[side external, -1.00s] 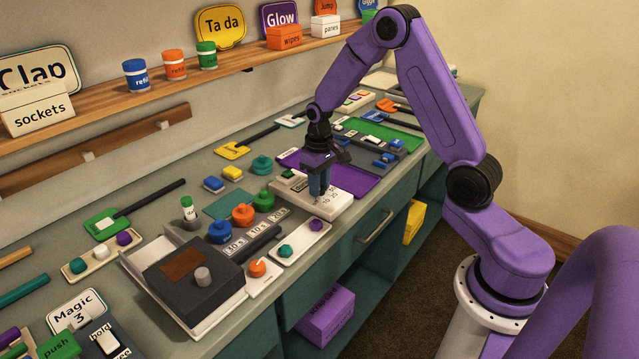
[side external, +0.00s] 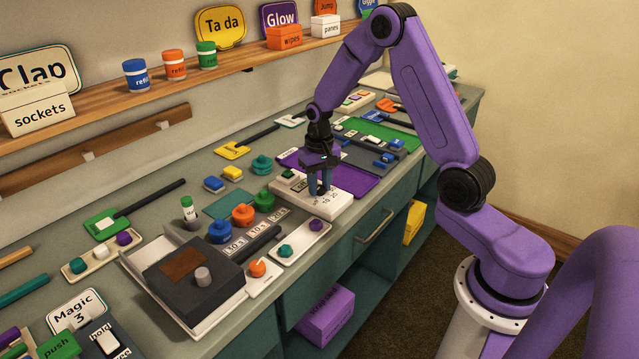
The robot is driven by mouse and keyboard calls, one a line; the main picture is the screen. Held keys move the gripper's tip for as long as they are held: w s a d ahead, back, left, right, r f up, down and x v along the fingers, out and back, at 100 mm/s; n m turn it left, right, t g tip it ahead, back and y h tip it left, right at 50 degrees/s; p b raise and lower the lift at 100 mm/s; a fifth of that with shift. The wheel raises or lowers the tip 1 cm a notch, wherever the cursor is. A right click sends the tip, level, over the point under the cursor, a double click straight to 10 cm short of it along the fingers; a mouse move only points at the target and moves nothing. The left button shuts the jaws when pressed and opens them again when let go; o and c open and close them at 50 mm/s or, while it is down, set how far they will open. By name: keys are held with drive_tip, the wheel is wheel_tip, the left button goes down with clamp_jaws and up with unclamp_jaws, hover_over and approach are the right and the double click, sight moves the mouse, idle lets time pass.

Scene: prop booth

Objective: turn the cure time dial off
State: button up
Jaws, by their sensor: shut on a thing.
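A white box (side external: 311,205) with a small green-and-black panel and printed numbers, including 10 and 20, sits near the front edge of the bench. My gripper (side external: 321,191) points down over the right part of its top. Its fingers are low at the numbers, shut on the dial there. The dial is mostly hidden by the fingers, so I cannot read its setting.
A purple mat (side external: 358,182) lies behind the box. A white tray with teal and purple knobs (side external: 302,242) is in front-left. Green, orange and blue pots stand left, near a dark grey unit (side external: 196,285). A shelf (side external: 180,92) runs along the wall.

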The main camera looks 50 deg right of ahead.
sight(319, 187)
drive_tip(key=o, duration=1.1)
drive_tip(key=shift+c, duration=0.2)
drive_tip(key=shift+r, duration=0.1)
wheel_tip(319, 187, up, 17)
drive_tip(key=shift+r, duration=0.2)
